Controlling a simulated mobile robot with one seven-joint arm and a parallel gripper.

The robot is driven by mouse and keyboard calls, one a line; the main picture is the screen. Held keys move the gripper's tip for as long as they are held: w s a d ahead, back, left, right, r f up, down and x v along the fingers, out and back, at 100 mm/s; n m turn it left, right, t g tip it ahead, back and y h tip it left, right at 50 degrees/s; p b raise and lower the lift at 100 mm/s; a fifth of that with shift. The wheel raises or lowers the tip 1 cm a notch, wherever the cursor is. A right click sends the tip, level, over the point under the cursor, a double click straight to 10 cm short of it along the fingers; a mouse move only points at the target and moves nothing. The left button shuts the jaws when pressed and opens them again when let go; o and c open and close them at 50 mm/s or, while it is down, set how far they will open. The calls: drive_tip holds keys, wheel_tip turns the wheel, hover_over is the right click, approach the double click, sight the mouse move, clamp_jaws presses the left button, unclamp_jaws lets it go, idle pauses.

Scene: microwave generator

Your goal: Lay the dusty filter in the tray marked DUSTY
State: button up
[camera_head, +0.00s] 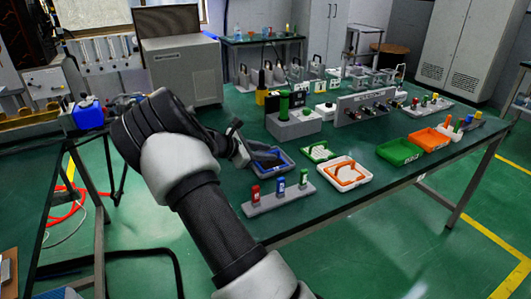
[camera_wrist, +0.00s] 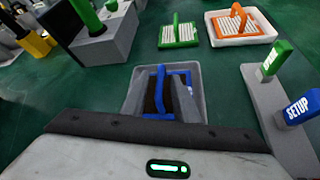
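A blue-framed filter (camera_wrist: 183,78) with a raised handle and a dark middle lies in a grey tray (camera_wrist: 197,73), just ahead of my gripper in the wrist view. In the head view the blue filter (camera_head: 268,158) shows at the table's near edge. My gripper (camera_head: 244,153) is at its left side, low over the tray. Whether the fingers touch the handle is not clear, and their gap is hard to make out. A green tray (camera_head: 400,152) and an orange tray (camera_head: 430,139) stand at the right. Their labels are too small to read.
An orange filter (camera_head: 347,174) sits in a white tray, with a green filter (camera_head: 318,152) behind it. A grey rack (camera_head: 279,199) with red, blue and green tagged pieces stands at the near edge. A grey block with a green cylinder (camera_head: 284,104) stands behind my gripper.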

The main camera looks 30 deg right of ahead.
drive_tip(key=p+v, duration=0.3)
drive_tip(key=v, duration=0.9)
drive_tip(key=s+a+r+m+t+y, duration=0.1)
drive_tip(key=s+a+r+m+y, duration=0.3)
drive_tip(key=s, duration=0.7)
drive_tip(key=s+a+r+m+t+y, duration=0.1)
drive_tip(key=s+a+r+m+y, duration=0.3)
drive_tip(key=s, duration=0.7)
drive_tip(key=s+a+r+m+t+y, duration=0.2)
drive_tip(key=s+a+r+m+y, duration=0.2)
drive_tip(key=s+a, duration=0.5)
drive_tip(key=s+r+m, duration=0.2)
drive_tip(key=m, duration=0.1)
drive_tip(key=shift+s, duration=0.15)
